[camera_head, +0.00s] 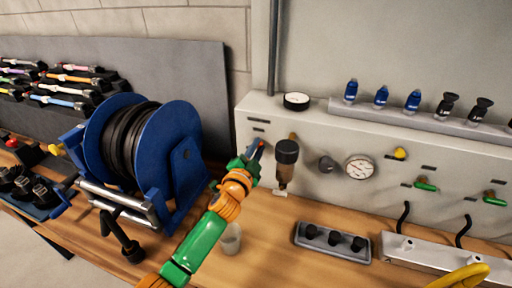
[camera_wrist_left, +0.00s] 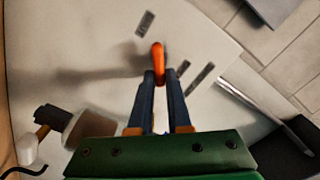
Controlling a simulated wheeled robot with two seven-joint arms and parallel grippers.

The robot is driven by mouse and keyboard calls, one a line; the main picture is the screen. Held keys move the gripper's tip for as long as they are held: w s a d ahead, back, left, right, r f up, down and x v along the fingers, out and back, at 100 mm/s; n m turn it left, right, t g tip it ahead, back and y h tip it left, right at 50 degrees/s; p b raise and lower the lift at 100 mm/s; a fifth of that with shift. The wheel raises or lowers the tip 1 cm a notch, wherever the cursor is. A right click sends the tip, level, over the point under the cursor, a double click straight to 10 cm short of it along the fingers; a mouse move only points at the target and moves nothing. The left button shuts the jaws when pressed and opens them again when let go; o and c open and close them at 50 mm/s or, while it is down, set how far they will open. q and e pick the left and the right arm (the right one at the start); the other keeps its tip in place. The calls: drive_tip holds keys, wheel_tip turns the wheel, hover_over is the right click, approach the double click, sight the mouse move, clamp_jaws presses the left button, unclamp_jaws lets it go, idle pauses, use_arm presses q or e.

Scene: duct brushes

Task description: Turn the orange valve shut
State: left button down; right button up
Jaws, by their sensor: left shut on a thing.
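The orange valve (camera_wrist_left: 157,58) shows in the left wrist view as a small upright orange handle on the pale panel. In the head view only a small red-orange bit of it (camera_head: 262,144) shows at the tip of my left gripper (camera_head: 256,153). In the left wrist view the two dark blue fingers of my left gripper (camera_wrist_left: 161,78) are closed on the near end of the handle. The fingers hide part of the handle and its stem. My right gripper is not in view.
A filter with a dark cap (camera_head: 287,152) stands just right of my left gripper. A blue hose reel (camera_head: 185,165) stands to the left. A clear cup (camera_head: 231,240) and a black tray (camera_head: 362,254) are on the wooden bench. A pressure gauge (camera_head: 359,168) is on the panel.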

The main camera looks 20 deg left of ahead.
use_arm(q)
drive_tip(key=shift+d+f+m, duration=0.1)
drive_tip(key=shift+m, duration=1.75)
drive_tip(key=shift+f+m, duration=0.1)
drive_tip(key=shift+m, duration=1.75)
drive_tip(key=shift+w, duration=0.1)
drive_tip(key=c, duration=1.1)
unclamp_jaws()
drive_tip(key=shift+o, duration=1.2)
drive_tip(key=s, duration=0.6)
drive_tip(key=shift+s+a+f, duration=0.2)
drive_tip(key=shift+s, duration=0.2)
